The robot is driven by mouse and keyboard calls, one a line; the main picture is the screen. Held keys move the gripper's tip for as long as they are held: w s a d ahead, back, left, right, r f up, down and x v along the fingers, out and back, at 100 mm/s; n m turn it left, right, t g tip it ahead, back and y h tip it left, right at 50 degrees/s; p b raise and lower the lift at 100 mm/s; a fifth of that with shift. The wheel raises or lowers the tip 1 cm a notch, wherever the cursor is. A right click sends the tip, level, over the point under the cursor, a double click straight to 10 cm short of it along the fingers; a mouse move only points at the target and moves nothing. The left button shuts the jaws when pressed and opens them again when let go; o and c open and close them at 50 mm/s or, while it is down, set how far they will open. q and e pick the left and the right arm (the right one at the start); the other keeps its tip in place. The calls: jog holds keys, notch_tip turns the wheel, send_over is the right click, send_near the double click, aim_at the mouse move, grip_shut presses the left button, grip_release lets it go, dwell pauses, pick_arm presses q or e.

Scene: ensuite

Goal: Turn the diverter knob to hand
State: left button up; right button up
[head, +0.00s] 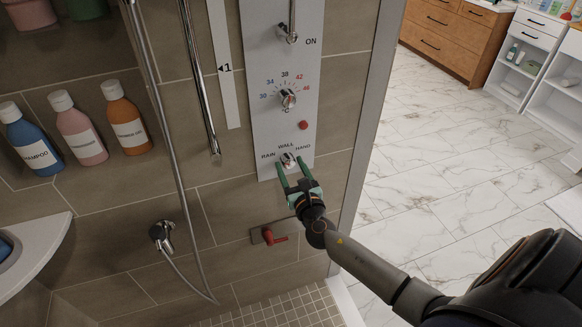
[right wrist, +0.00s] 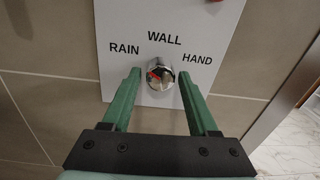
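The diverter knob (head: 288,160) is a small round chrome knob low on the white shower panel (head: 270,135). RAIN, WALL and HAND are printed around it at left, top and right. In the right wrist view the knob (right wrist: 160,76) has a red mark on its left part; I cannot tell for sure which label it points at. My right gripper (head: 291,168) is open, its green fingers pointing at the panel, one on each side of the knob. In the wrist view gaps show between both fingers and the knob. My left gripper is not in view.
Above the knob are a red button (head: 303,125), a temperature dial (head: 288,98) and an ON lever (head: 288,34). A red-handled valve (head: 273,236) sits below. A shower hose (head: 172,150) hangs left, near shelved bottles (head: 78,128). The panel's right side borders a metal-edged wall end (head: 366,120).

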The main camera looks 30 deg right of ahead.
grip_shut()
